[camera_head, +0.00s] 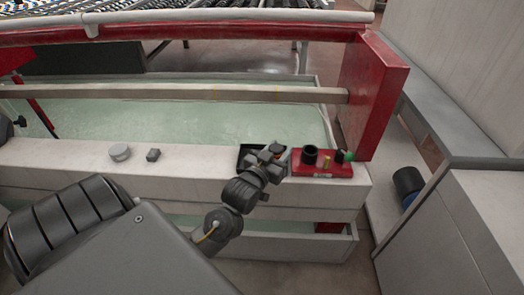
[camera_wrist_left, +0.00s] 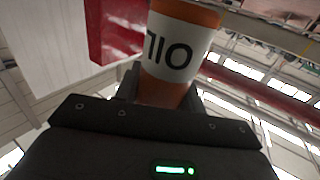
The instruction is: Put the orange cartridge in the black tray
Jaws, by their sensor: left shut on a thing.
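In the left wrist view, my left gripper (camera_wrist_left: 160,95) is shut on the orange cartridge (camera_wrist_left: 185,13), which has a white label with dark characters. In the head view, my left gripper (camera_head: 272,155) is over the white ledge, at the right part of the black tray (camera_head: 244,152). The gripper and wrist hide part of the tray. The cartridge is mostly hidden there, and I cannot tell whether it touches the tray. My right gripper is not in view.
A red block (camera_head: 338,171) with a black cup (camera_head: 310,154) and small yellow and green parts stands just right of the gripper. A grey round piece (camera_head: 120,152) and a small dark block (camera_head: 153,155) sit left on the ledge (camera_head: 200,165). A red post (camera_head: 372,95) rises behind.

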